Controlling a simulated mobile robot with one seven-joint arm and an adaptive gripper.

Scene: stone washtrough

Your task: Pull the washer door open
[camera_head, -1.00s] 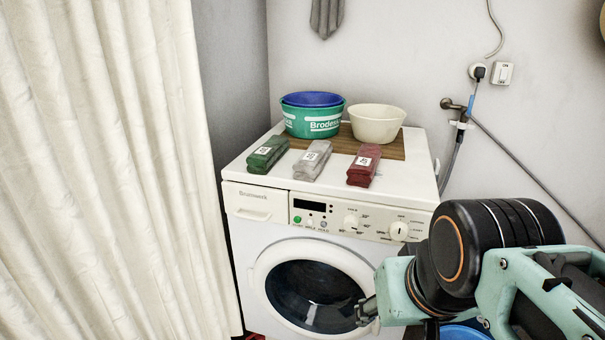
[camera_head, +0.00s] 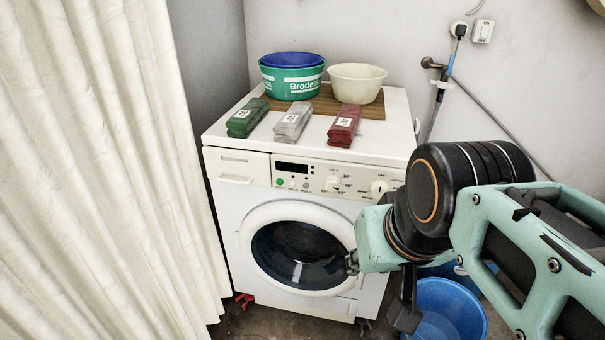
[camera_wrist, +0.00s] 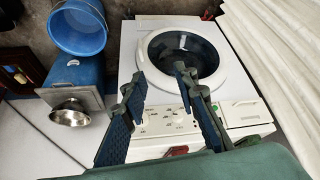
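The white washer (camera_head: 230,225) stands against the wall, its front facing me. Its round door (camera_head: 262,222), a white ring around dark glass, looks closed. The door also shows in the wrist view (camera_wrist: 146,62), turned upside down. My gripper (camera_head: 352,262) is by the right edge of the door in the head view, mostly hidden behind my own wrist. In the wrist view my gripper (camera_wrist: 161,78) has its two fingers apart with nothing seen between them, the tips over the door's rim. I cannot tell whether they touch it.
A cream curtain (camera_head: 100,170) hangs close on the left. A blue bucket (camera_head: 450,312) stands on the floor right of the washer. On the washer top are a green tub (camera_head: 292,82), a cream bowl (camera_head: 356,84) and folded cloths (camera_head: 344,127). A metal bowl (camera_wrist: 70,112) shows in the wrist view.

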